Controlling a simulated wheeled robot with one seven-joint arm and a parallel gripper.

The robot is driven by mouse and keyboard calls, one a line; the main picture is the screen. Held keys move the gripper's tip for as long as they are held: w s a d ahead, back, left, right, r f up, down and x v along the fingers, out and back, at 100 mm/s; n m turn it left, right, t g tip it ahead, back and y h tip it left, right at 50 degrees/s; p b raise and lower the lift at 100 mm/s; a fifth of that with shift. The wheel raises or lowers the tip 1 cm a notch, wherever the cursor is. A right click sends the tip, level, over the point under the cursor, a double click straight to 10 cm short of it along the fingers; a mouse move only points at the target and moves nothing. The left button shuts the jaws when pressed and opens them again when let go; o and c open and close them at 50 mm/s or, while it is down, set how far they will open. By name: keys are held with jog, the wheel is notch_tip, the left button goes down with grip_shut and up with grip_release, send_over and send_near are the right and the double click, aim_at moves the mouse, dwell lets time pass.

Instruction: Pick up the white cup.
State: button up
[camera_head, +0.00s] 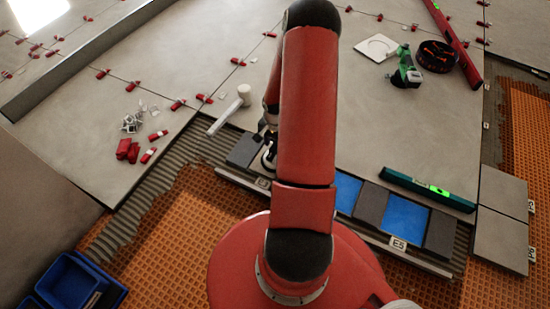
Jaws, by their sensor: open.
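I cannot make out a clear white cup. A small rounded thing with a pale rim (268,161) shows just left of my arm, on the dark grey tile strip. My arm hides part of it, and I cannot tell whether it is the cup. My gripper (267,138) points down right above this thing, partly hidden behind my red arm. It is open. I cannot tell whether its fingers are around the thing or touching it.
A white-headed mallet (244,94) lies left of my arm. Red wedges (128,150) and white clips (133,121) lie farther left. A green-lit level (428,188), blue tiles (404,219), a green tool (405,72) and a white square plate (376,47) are to the right.

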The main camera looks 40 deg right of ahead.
notch_tip(320, 180, down, 3)
jog(key=shift+r, duration=0.2)
grip_shut()
dwell(0.3)
notch_tip(320, 180, up, 27)
jog(key=p, duration=0.9)
dwell(0.3)
